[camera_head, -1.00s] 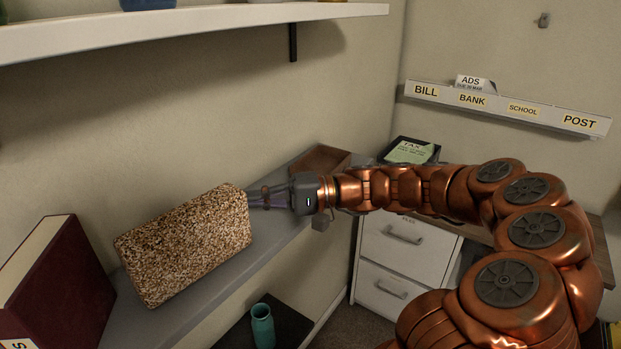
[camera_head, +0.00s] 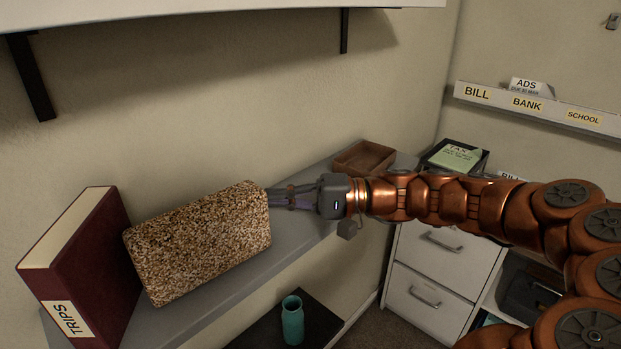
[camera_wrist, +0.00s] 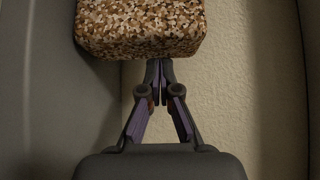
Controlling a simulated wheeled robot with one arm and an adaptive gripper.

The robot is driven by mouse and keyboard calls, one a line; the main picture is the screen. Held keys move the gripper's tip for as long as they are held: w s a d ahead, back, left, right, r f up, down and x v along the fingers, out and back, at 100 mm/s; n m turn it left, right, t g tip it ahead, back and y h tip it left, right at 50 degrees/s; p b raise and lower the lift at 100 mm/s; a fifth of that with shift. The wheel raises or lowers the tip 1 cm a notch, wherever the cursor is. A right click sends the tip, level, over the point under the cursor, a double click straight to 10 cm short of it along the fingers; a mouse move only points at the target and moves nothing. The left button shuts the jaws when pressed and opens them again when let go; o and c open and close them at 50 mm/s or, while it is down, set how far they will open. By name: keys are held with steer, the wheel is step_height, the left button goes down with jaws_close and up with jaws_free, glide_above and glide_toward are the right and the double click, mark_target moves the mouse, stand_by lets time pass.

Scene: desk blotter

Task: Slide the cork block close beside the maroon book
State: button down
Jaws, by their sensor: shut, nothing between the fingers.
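The cork block (camera_head: 200,240) is a speckled brown slab on the grey shelf, leaning a little in the head view. The maroon book (camera_head: 98,270), labelled TRIPS, stands upright at its left. The block's left end is very close to the book; I cannot tell whether they touch. My gripper (camera_head: 270,198) is shut and empty, with its fingertips at the block's right end. In the wrist view the closed fingertips (camera_wrist: 159,66) meet the near face of the block (camera_wrist: 140,28) or sit just short of it.
The grey shelf (camera_head: 300,232) runs along the wall. A brown wooden tray (camera_head: 364,158) lies at its far end, behind my gripper. A teal vase (camera_head: 292,320) stands on a lower black surface (camera_head: 262,334). A white shelf (camera_head: 200,14) hangs above.

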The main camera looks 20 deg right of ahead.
steer(key=shift+w+d, duration=0.3)
steer(key=shift+d, duration=0.1)
steer(key=d, duration=0.1)
steer(key=w+d, duration=0.1)
steer(key=d, duration=0.1)
steer(key=shift+d+f, duration=0.15)
steer(key=shift+d, duration=0.15)
steer(key=b+v, duration=0.2)
steer(key=v, duration=0.7)
steer(key=s+a+f+n+g+h+p, duration=0.2)
steer(key=s+a+f+g+h, duration=0.15)
steer(key=s+a, duration=0.45)
steer(key=s+a+f+n+g+h+p, duration=0.2)
steer(key=s+a+g+h, duration=0.25)
steer(key=a, duration=0.45)
steer(key=s+d+f+h+p, duration=0.3)
steer(key=s+d+f+h, duration=0.3)
steer(key=s+d+h, duration=0.3)
steer(key=s, duration=0.4)
steer(key=shift+d+f+t, duration=0.2)
steer(key=shift+t, duration=0.1)
